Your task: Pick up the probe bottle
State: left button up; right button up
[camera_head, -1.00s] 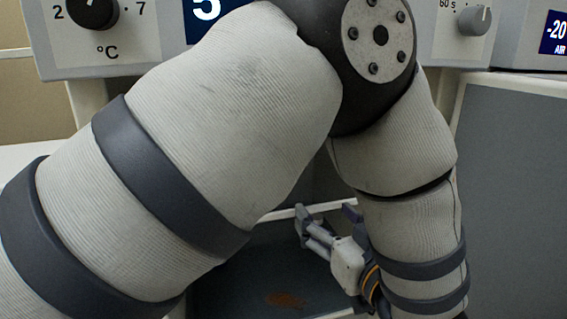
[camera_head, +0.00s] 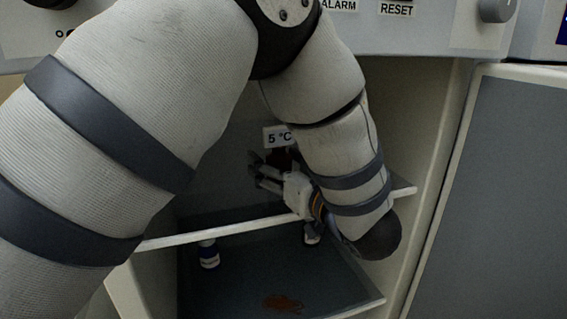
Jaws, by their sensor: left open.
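A small bottle (camera_head: 208,256) with a white and dark blue body stands in the left part of the compartment, just below the white shelf edge in the picture. A second small bottle (camera_head: 312,236) shows to the right, partly hidden by my left arm. I cannot tell which one is the probe bottle. My left gripper (camera_head: 256,169) is open and appears empty. It is above the white edge in the picture, in front of the dark back of the compartment, and apart from both bottles. My right gripper is not in view.
A white shelf edge (camera_head: 220,232) crosses the compartment. Below it is a dark surface with a rust-brown stain (camera_head: 283,303). A "5 °C" label (camera_head: 278,136) is behind my gripper. A control panel (camera_head: 420,28) runs above, and a grey panel (camera_head: 510,190) closes the right side.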

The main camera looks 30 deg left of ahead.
pick_arm(q)
jog(key=c, duration=1.3)
jog(key=shift+r, duration=0.1)
